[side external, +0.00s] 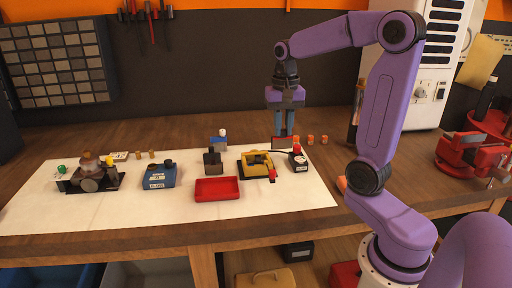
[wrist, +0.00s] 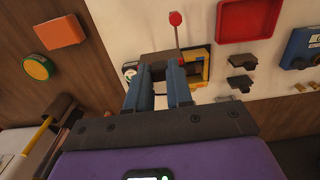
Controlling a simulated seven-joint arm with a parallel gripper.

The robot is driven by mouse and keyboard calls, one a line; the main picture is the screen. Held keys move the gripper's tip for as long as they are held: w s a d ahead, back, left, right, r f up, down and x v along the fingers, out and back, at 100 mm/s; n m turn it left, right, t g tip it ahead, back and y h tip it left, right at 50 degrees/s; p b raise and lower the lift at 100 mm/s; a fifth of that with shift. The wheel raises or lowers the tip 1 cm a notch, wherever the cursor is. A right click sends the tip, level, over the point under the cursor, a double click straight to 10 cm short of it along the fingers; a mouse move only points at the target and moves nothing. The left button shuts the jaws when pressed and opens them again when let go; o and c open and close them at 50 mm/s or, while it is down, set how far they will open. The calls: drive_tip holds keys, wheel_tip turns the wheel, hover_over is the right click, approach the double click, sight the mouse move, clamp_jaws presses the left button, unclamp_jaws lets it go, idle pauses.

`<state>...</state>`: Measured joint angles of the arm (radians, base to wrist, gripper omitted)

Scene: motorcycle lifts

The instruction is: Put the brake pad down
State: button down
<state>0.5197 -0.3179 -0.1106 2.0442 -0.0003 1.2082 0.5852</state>
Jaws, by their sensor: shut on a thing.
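My gripper (side external: 284,127) points down over the back right of the white mat, its blue fingers shut on a small dark block. I take this block to be the brake pad (side external: 281,144); in the side view it looks dark with a reddish tint. In the wrist view the brake pad (wrist: 158,60) shows as a dark piece between the fingertips, partly hidden by them. Whether it touches the surface below, I cannot tell.
A red tray (side external: 217,190) lies to the front left. The front strip of the mat (side external: 120,215) is clear.

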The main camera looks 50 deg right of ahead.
drive_tip(key=a, duration=1.2)
hover_over(217, 191)
drive_tip(key=shift+f, duration=6.55)
drive_tip(key=shift+f, duration=0.1)
drive_tip(key=c, duration=1)
unclamp_jaws()
drive_tip(key=shift+f, duration=0.1)
wheel_tip(217, 191, up, 12)
drive_tip(key=shift+r, duration=0.2)
